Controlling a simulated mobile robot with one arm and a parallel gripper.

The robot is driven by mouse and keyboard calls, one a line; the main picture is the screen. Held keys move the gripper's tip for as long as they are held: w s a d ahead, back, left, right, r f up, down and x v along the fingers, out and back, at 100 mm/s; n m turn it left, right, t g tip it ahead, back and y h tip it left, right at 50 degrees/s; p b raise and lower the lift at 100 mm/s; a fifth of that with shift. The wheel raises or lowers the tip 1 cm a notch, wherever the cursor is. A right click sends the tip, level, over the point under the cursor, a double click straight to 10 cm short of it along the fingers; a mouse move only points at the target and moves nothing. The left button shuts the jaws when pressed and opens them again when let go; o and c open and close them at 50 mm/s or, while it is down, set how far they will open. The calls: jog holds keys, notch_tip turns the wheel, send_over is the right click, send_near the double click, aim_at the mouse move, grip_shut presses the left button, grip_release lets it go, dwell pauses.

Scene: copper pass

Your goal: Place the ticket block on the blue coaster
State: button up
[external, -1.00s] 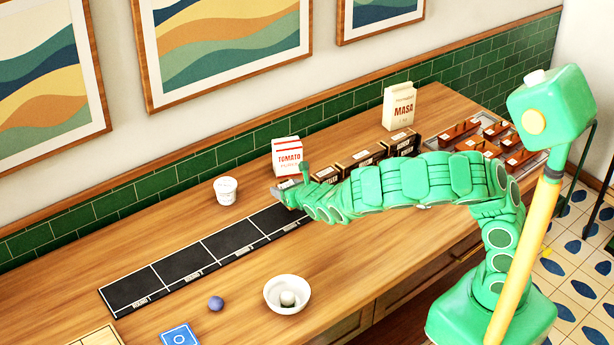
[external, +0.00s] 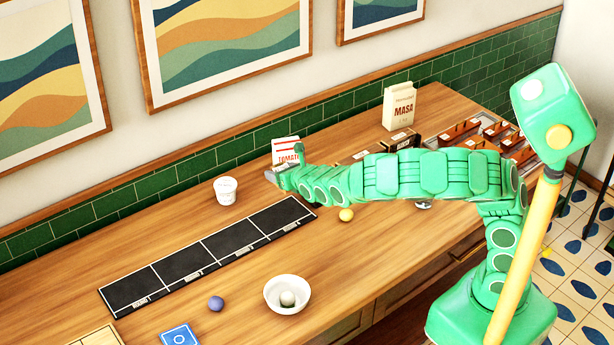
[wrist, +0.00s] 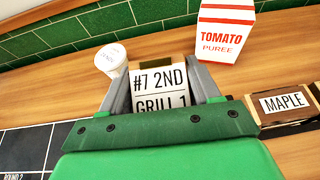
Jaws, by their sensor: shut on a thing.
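My gripper (external: 273,177) is raised above the counter, in front of the tomato puree carton (external: 285,149). In the wrist view, my gripper (wrist: 160,72) is shut on the ticket block (wrist: 161,92), a pale block with black print reading "#7 2ND GRILL 1". A finger lies along each side of it, and its lower part is hidden by the gripper body.
A black strip of panels (external: 205,255) runs along the counter. A white tub (external: 225,190) stands behind it. A purple ball (external: 216,303), a white bowl (external: 271,298) and a yellow ball (external: 346,215) lie in front. Labelled boxes, including maple (wrist: 286,103), stand right.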

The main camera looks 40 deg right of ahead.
jog(key=s+a+r, duration=0.3)
jog(key=a, duration=0.6)
jog(key=s+a+r+n+y, duration=0.1)
jog(key=s+a+r, duration=0.2)
jog(key=a, duration=0.5)
jog(key=s+a+r, duration=0.2)
jog(key=a+r, duration=0.1)
jog(key=a, duration=0.6)
jog(key=s+a+f, duration=0.3)
jog(key=s+a, duration=0.4)
jog(key=s, duration=0.4)
jog(key=s+a+f, duration=0.3)
jog(key=s+a, duration=0.3)
jog(key=s, duration=0.5)
send_over(177, 334)
jog(key=shift+m+h, duration=0.3)
jog(key=shift+s+d+f, duration=0.1)
jog(key=shift+f, duration=1.35)
jog(key=shift+s+d+f, duration=0.1)
jog(key=shift+d+f, duration=0.05)
jog(key=shift+f, duration=1.25)
jog(key=shift+s+d+f, duration=0.1)
jog(key=shift+f, duration=1.35)
jog(key=shift+w+a+f, duration=0.15)
jog(key=shift+a+f, duration=0.1)
jog(key=shift+a, duration=0.05)
jog(key=shift+w+f, duration=0.1)
jog(key=shift+f, duration=0.05)
jog(key=shift+a, duration=0.1)
